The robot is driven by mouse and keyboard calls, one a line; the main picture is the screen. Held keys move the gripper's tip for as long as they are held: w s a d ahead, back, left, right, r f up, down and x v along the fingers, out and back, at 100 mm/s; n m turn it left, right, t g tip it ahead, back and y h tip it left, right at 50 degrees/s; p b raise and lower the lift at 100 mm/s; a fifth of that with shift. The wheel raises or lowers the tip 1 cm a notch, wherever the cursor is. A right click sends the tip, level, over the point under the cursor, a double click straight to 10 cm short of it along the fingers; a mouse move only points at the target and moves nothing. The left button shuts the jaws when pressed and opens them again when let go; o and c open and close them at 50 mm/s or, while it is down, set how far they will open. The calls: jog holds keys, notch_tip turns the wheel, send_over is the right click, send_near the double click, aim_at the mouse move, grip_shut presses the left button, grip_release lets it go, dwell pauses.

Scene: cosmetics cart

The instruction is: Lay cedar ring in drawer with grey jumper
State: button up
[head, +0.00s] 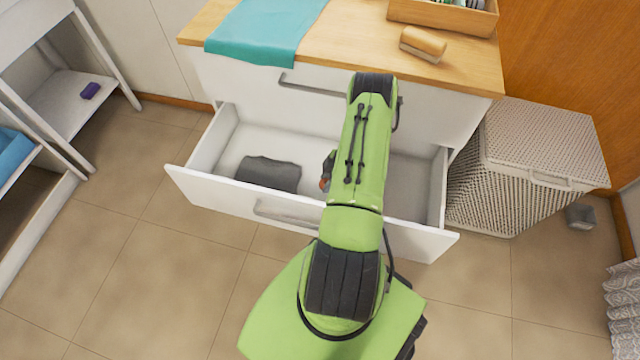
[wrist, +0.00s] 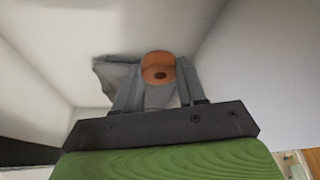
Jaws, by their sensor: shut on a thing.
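The cedar ring (wrist: 157,62), a short orange-brown piece with a dark hole, is between the fingers of my gripper (wrist: 158,75), which is shut on it. In the head view a small orange-brown bit (head: 324,184) shows beside my arm, which hides most of the gripper. The drawer (head: 225,203) is white and pulled open. The grey jumper (head: 268,174) lies folded on its floor, left of my arm. In the wrist view the grey jumper (wrist: 112,78) shows behind the fingers. I cannot tell whether the ring touches the drawer floor.
A wooden cart top (head: 345,40) above carries a teal cloth (head: 265,30), a wooden brush or block (head: 423,44) and a wooden box (head: 440,14). A white wicker hamper (head: 545,150) stands at the right. The drawer floor right of my arm looks clear.

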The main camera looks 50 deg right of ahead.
jog(key=f+b, duration=0.1)
jog(key=f, duration=0.2)
jog(key=f+b, duration=0.1)
jog(key=f, duration=0.3)
jog(key=f+b, duration=0.1)
jog(key=f, duration=0.2)
jog(key=shift+s+d+f+b, duration=0.2)
jog(key=shift+s+f+b, duration=0.1)
jog(key=shift+b, duration=0.05)
jog(key=o, duration=1)
